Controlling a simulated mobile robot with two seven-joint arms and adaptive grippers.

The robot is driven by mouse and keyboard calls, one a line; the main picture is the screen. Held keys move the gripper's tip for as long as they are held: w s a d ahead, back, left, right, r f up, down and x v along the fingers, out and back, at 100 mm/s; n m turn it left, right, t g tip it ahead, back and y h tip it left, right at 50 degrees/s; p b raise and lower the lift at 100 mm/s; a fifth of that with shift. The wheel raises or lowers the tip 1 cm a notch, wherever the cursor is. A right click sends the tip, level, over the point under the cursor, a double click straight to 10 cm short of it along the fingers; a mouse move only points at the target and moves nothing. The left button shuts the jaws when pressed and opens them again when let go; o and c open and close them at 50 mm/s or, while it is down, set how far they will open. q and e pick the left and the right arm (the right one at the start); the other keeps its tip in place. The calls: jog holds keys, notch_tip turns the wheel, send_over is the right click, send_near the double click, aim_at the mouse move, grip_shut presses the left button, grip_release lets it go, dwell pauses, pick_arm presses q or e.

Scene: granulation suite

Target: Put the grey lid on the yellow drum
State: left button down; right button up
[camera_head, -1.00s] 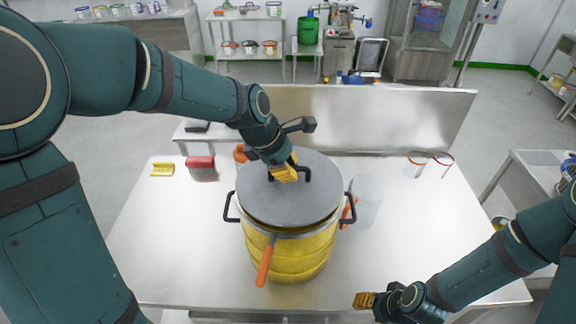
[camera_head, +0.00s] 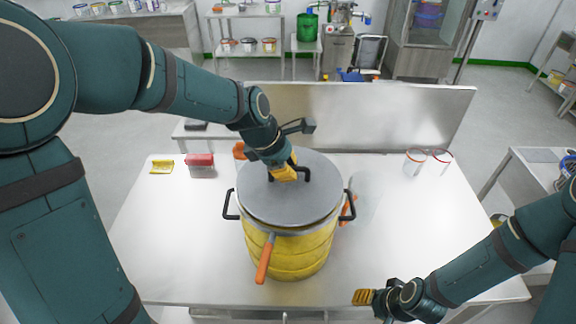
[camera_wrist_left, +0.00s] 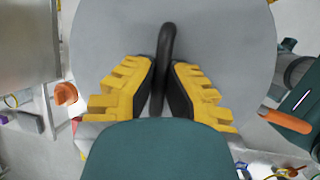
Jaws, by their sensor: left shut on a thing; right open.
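The grey lid (camera_head: 275,205) lies over the mouth of the yellow drum (camera_head: 290,254) in the head view, roughly level and centred on it. I cannot tell whether it is fully seated on the rim. My left gripper (camera_head: 294,174) is shut on the lid's black handle, with its yellow fingers on both sides of it in the left wrist view (camera_wrist_left: 163,85). The lid (camera_wrist_left: 215,32) fills the middle of that view. The drum has black side handles and an orange-handled tool at its front. My right gripper (camera_head: 364,297) is open and empty near the table's front edge.
The drum stands on a white table (camera_head: 180,240) with a steel splashback (camera_head: 390,118) behind. A red-lidded container (camera_head: 201,166), a yellow item (camera_head: 162,167) and a clear container (camera_head: 368,196) stand around it. The table's left front is clear.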

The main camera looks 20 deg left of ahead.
pick_arm(q)
jog(key=shift+f, duration=0.6)
dwell(1.1)
jog(key=c, duration=1.1)
grip_release()
jog(key=shift+o, duration=0.2)
jog(key=v, duration=1.2)
